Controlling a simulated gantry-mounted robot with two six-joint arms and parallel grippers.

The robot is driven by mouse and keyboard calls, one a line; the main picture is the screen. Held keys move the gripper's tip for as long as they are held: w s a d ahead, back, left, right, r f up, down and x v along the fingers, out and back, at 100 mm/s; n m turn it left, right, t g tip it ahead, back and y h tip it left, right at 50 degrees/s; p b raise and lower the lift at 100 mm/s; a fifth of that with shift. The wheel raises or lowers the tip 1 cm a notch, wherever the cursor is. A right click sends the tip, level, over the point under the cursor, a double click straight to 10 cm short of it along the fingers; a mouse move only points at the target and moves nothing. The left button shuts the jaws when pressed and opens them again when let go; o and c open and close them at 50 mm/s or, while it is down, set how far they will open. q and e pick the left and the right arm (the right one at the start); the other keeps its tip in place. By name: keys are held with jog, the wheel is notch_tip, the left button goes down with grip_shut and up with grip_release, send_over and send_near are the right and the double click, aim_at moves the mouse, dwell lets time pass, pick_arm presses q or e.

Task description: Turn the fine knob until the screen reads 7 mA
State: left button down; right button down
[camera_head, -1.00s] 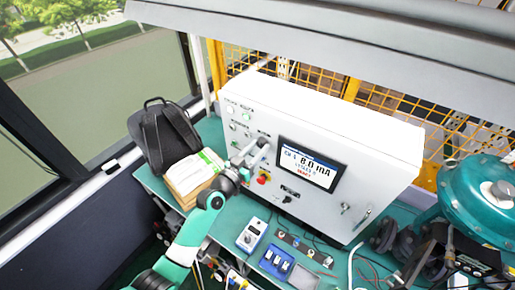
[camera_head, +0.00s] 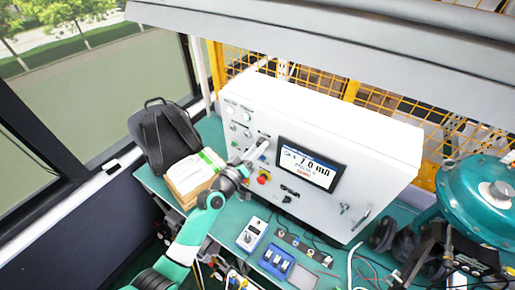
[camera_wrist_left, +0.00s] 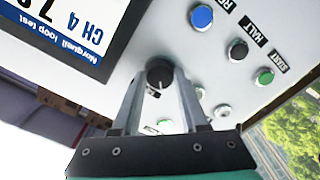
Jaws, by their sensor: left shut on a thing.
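The screen (camera_head: 309,165) on the white cabinet (camera_head: 345,125) reads about 7.0 mA in the head view. Part of the screen (camera_wrist_left: 72,25) shows upside down in the left wrist view, with "CH 4" and a 7. The fine knob (camera_wrist_left: 159,73), dark and round, sits between the two fingers of my left gripper (camera_wrist_left: 162,84) in the left wrist view. The gripper is shut on it. In the head view my left gripper (camera_head: 257,153) is against the panel left of the screen and hides the knob. My right gripper is not in view.
Blue (camera_wrist_left: 201,17), black (camera_wrist_left: 238,49) and green (camera_wrist_left: 265,77) buttons are near the knob. A red button (camera_head: 264,178) is below my gripper. A backpack (camera_head: 163,137) and a stack of paper (camera_head: 195,175) stand left.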

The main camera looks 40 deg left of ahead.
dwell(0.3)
pick_arm(q)
jog(key=shift+c, duration=2.2)
grip_release()
jog(key=s+d, duration=0.2)
jog(key=s, duration=0.9)
jog(key=shift+s+p, duration=0.25)
jog(key=shift+p, duration=0.05)
